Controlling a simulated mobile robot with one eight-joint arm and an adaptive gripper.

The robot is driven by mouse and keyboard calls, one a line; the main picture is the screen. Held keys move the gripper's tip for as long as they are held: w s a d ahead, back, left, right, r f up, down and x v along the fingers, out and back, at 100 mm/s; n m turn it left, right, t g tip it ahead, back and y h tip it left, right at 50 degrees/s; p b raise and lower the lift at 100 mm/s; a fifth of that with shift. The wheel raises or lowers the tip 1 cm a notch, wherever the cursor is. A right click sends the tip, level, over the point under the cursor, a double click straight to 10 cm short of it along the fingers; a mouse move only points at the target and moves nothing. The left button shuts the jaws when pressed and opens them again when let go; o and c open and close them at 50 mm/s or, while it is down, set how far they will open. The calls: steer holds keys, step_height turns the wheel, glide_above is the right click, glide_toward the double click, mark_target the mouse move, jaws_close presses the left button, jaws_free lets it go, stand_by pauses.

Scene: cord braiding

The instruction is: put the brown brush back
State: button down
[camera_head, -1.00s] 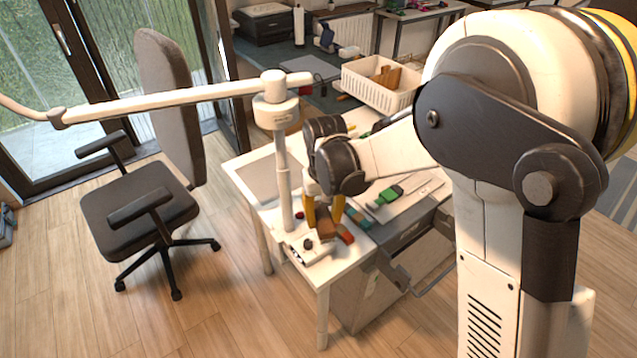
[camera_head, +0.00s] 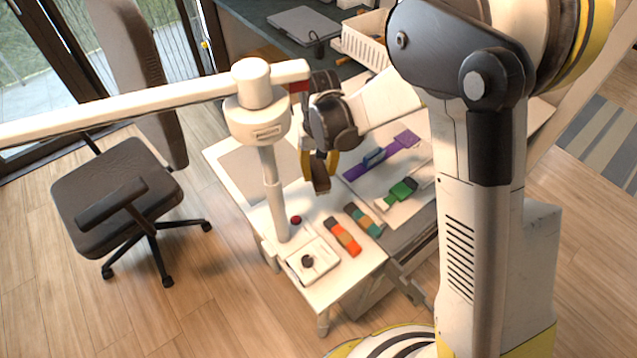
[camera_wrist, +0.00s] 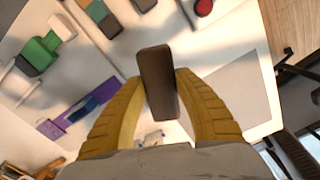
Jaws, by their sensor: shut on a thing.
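The brown brush (camera_head: 321,180) shows as a dark brown, block-like piece between the yellow fingers of my gripper (camera_head: 319,165). It hangs in the air above the white table (camera_head: 230,157). In the wrist view the brush (camera_wrist: 157,72) stands lengthwise between the two fingertips of my gripper (camera_wrist: 161,88), which are shut on it from both sides. Its outer end is free and touches nothing that I can see. Whether it has bristles cannot be told.
A white post (camera_head: 271,185) with a long arm stands left of my gripper. A purple piece (camera_head: 357,170), green tool (camera_head: 402,190), striped orange block (camera_head: 342,236), striped teal block (camera_head: 363,219), red button (camera_head: 296,219) and knobbed white box (camera_head: 313,262) lie around. A white basket (camera_head: 362,45) is behind.

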mark_target(319, 170)
steer(key=shift+f+b, duration=0.7)
steer(key=shift+f, duration=1.6)
steer(key=shift+f, duration=0.15)
steer(key=c, duration=1)
jaws_free()
steer(key=shift+o, duration=0.2)
step_height(319, 170, up, 12)
steer(key=p, duration=0.4)
steer(key=shift+r, duration=0.25)
